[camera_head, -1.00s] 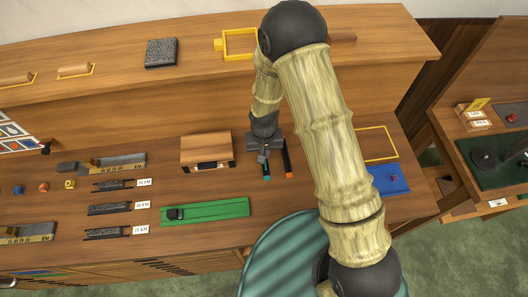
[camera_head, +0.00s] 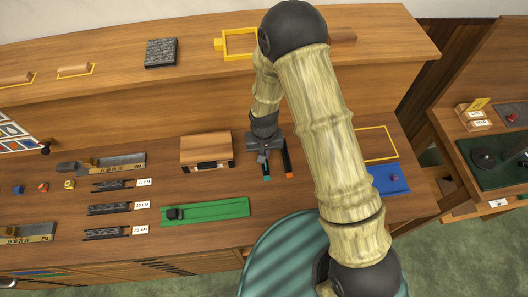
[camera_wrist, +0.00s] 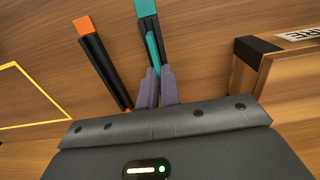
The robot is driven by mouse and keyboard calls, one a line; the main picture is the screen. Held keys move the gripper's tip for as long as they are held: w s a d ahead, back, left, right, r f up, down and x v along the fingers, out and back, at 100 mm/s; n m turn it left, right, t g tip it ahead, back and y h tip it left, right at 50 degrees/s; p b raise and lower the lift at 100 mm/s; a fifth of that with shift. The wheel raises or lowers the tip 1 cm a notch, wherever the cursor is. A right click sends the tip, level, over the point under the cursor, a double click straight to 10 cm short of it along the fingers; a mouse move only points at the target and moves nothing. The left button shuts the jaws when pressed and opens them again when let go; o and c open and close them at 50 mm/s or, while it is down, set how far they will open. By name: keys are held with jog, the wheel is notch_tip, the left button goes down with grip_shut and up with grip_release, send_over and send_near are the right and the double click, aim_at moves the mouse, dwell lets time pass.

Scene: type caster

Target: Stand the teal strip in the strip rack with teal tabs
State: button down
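The teal strip is a slim dark bar with a teal end; it shows in the wrist view (camera_wrist: 152,40) and its teal tip shows in the head view (camera_head: 267,178). My gripper (camera_wrist: 157,82) has its two grey-purple fingers close together around the near part of this strip, with teal showing between them. In the head view my gripper (camera_head: 264,156) is low over the desk, right of the wooden box. An orange-ended dark strip (camera_wrist: 97,52) lies left of the fingers, apart from them. I cannot make out a rack with teal tabs.
The wooden box (camera_head: 206,150) with a dark, labelled front stands close to my gripper. A green board (camera_head: 220,209) lies in front of it. Labelled dark racks (camera_head: 108,209) are further left. A blue pad (camera_head: 387,180) and a yellow outline (camera_head: 378,143) lie to the right.

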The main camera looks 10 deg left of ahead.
jog(key=shift+f, duration=0.3)
dwell(0.6)
jog(key=c, duration=1.5)
grip_release()
jog(key=shift+c, duration=0.2)
jog(key=shift+r, duration=0.1)
jog(key=shift+r+p, duration=1.45)
jog(key=shift+r, duration=1)
